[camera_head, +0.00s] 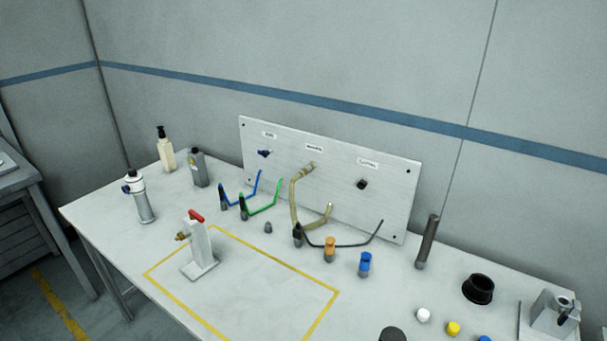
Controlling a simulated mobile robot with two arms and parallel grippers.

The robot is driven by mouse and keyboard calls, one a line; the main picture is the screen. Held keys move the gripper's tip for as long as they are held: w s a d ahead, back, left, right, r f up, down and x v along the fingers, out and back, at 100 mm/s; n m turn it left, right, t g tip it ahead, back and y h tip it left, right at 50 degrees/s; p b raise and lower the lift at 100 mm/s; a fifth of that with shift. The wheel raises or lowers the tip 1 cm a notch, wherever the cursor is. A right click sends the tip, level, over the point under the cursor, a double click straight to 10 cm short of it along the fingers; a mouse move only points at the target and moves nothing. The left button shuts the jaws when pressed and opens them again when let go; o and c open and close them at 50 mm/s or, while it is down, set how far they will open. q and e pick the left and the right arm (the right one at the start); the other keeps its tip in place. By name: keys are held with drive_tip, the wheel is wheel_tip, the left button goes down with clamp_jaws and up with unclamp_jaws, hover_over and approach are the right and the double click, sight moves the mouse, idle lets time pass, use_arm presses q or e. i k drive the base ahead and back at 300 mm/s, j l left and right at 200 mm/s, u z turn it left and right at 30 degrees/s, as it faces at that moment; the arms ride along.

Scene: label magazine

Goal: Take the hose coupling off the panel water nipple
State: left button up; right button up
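A light grey panel (338,205) stands upright at the back of the table, with three small labelled ports. The middle port holds a brass-coloured hose coupling (310,167), which appears seated on the panel's water nipple; the nipple itself is hidden. A tan hose (294,200) bends down from the coupling and curves right along the panel's foot, its other end turning up. The left port is a blue fitting (264,153) and the right one a dark round connector (362,184). Neither of my grippers is in view.
A blue hose (240,201), a green hose (263,212) and a black cable (350,245) stand before the panel. An orange fitting (330,252) and a blue fitting (365,265) stand nearby. A red-handled valve stand (200,250) overlaps the yellow-outlined, mostly clear area.

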sight(301, 175)
drive_tip(key=i+j+z, duration=0.35)
drive_tip(key=j, duration=0.75)
drive_tip(key=i+j+z, duration=0.15)
drive_tip(key=j+z, duration=0.25)
drive_tip(key=j, duration=0.7)
drive_tip(key=j+z, duration=0.35)
drive_tip(key=j, duration=0.8)
